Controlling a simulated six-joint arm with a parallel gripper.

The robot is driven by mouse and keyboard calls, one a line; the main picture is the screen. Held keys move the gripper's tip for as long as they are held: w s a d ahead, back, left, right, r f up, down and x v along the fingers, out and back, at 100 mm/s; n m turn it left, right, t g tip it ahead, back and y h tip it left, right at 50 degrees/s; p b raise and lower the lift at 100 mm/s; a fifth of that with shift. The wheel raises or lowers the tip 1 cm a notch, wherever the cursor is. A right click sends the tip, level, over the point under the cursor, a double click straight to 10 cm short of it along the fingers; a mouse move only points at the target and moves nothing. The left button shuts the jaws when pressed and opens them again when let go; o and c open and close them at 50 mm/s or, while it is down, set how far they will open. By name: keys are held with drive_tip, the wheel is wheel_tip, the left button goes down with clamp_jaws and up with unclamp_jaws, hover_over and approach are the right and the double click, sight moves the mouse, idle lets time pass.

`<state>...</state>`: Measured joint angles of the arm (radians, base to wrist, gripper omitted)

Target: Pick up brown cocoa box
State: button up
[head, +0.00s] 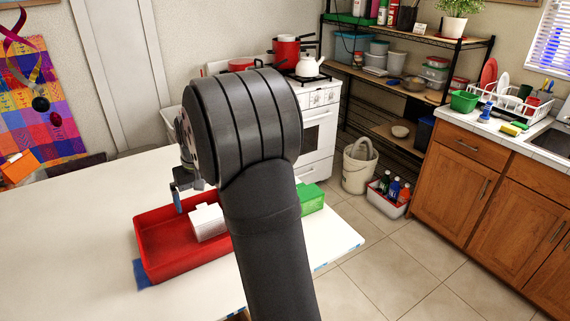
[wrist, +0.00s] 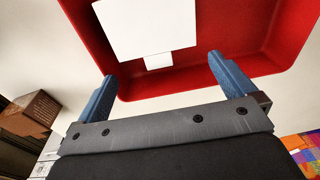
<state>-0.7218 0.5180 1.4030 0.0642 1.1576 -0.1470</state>
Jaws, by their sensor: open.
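A brown box (wrist: 32,115) shows at the left of the wrist view, with darker marks on one face too small to read; it fits the cocoa box. I cannot make it out in the head view, where my arm covers the middle. My gripper (wrist: 163,70) is open with nothing between its blue fingers. In the head view my gripper (head: 178,197) hangs above the red crate (head: 160,262). The brown box lies off to the left of the fingers in the wrist view, clear of them.
A white box (head: 207,222) sits in the red crate, and shows large in the wrist view (wrist: 148,25). A green box or crate (head: 312,198) stands right of my arm, partly hidden. The white table (head: 60,240) is bare on the left. Its right edge is close to the green one.

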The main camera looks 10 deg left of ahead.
drive_tip(key=w+d+r, duration=0.4)
drive_tip(key=w+d, duration=0.1)
drive_tip(key=w, duration=0.3)
drive_tip(key=w+d+r+h, duration=0.1)
drive_tip(key=w+d+r, duration=0.3)
drive_tip(key=w+d, duration=0.3)
drive_tip(key=w+d+r, duration=0.4)
drive_tip(key=w, duration=0.4)
drive_tip(key=f, duration=1.2)
drive_tip(key=shift+w+a+f, duration=0.1)
drive_tip(key=shift+w, duration=0.15)
drive_tip(key=shift+w+a+f, duration=0.15)
drive_tip(key=shift+a+f, duration=0.05)
drive_tip(key=shift+f, duration=1.1)
drive_tip(key=shift+w+a+f, duration=0.1)
drive_tip(key=shift+a+f, duration=0.05)
drive_tip(key=shift+f, duration=1.15)
drive_tip(key=c, duration=1)
drive_tip(key=shift+c, duration=0.3)
drive_tip(key=shift+r, duration=0.15)
